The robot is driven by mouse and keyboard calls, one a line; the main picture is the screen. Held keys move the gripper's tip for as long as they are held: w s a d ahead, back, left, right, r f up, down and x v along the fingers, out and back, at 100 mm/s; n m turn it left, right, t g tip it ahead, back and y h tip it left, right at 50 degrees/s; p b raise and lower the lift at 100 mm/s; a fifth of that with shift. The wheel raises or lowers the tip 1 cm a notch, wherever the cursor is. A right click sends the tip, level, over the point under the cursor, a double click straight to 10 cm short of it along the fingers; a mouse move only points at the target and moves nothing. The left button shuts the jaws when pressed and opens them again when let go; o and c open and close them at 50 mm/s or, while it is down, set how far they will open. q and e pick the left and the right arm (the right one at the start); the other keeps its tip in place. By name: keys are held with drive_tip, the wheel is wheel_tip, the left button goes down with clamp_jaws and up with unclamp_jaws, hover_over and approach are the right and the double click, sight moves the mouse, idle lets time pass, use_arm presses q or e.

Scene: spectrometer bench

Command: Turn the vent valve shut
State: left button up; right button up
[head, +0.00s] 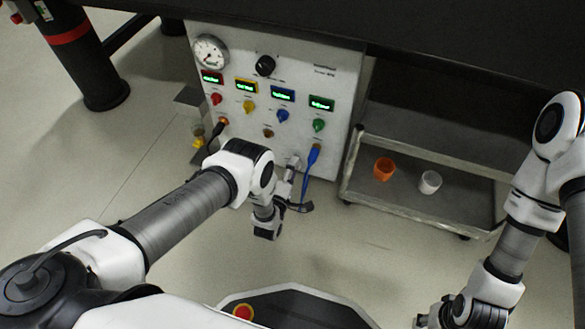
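The white instrument panel (335,125) carries a round gauge (210,52), a black knob (265,66) and small lit displays. Below the displays are red (216,98), yellow (249,106), blue (282,115) and green (319,125) knobs. I cannot read the labels, so I cannot tell which control is the vent valve. A small yellow fitting (198,143) sits low at the panel's left side. My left gripper (293,168) is in front of the panel's lower part, near the blue plug; its finger opening is unclear. My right gripper (425,320) is at the bottom edge, partly cut off.
A blue plug (313,157) with a cable hangs at the panel's lower right. A dark plug and lead (215,134) sit at lower left. A grey shelf cart (400,195) on the right holds an orange cup (383,168) and a white cup (430,182). A dark bench top overhangs above.

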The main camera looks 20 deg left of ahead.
use_arm(q)
drive_tip(key=shift+s, duration=0.1)
drive_tip(key=s, duration=1.2)
drive_tip(key=shift+a, duration=0.2)
drive_tip(key=shift+w, duration=0.1)
